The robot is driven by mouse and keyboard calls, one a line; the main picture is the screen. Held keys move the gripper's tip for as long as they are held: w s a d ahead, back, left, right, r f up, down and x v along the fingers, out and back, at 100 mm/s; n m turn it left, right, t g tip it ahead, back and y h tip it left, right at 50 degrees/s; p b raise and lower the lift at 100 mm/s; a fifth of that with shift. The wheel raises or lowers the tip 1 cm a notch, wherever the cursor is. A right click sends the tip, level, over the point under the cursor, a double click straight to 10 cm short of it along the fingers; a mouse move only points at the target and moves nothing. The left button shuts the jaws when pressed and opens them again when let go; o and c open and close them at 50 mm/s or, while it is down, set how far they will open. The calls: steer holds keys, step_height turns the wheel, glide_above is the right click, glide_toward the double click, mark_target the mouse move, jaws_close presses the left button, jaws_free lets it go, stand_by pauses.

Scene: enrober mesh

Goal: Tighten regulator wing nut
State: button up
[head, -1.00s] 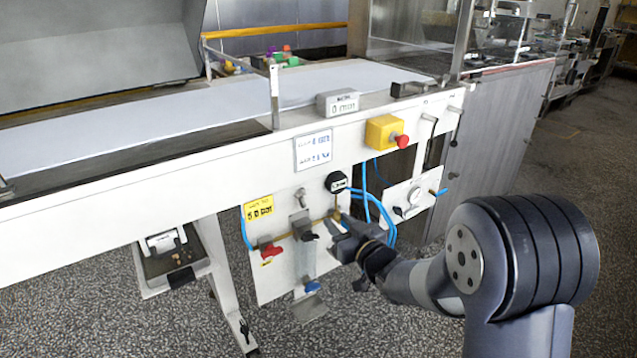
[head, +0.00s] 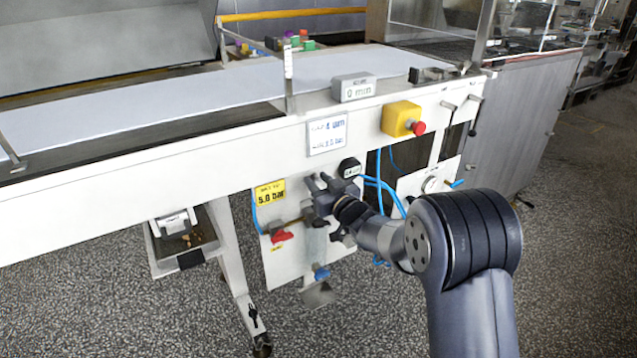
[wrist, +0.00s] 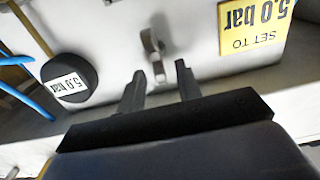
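The metal wing nut (wrist: 153,45) stands on the white regulator panel in the wrist view, with a thin upright wing and a small metal stem below it. My gripper (wrist: 158,80) is open, its two dark fingers apart and empty. The nut shows ahead of the fingertips, nearer the left finger; I see no contact. In the head view my gripper (head: 318,184) covers the spot where the nut sits. The black round gauge (head: 349,168) is right beside my gripper; its display also shows in the wrist view (wrist: 69,87), upside down, reading 5.0 bar.
A yellow label (head: 270,192) says set to 5.0 bar. A red valve handle (head: 281,237) and a blue-tipped bowl (head: 321,272) lie below. Blue hoses (head: 378,185) run just right of the gauge. The white conveyor frame (head: 235,167) extends above the panel.

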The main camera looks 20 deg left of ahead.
steer(key=shift+w+a, duration=0.15)
steer(key=shift+c, duration=0.5)
jaws_close()
steer(key=m+p, duration=0.3)
steer(key=m, duration=0.3)
steer(key=w+d+f+m+p, duration=0.1)
steer(key=m+p, duration=0.2)
steer(key=m, duration=0.3)
steer(key=f+m+p, duration=0.1)
steer(key=m+p, duration=0.1)
steer(key=m, duration=0.4)
steer(key=shift+w+d+p, duration=0.15)
steer(key=shift+w+p, duration=0.1)
steer(key=shift+p, duration=0.15)
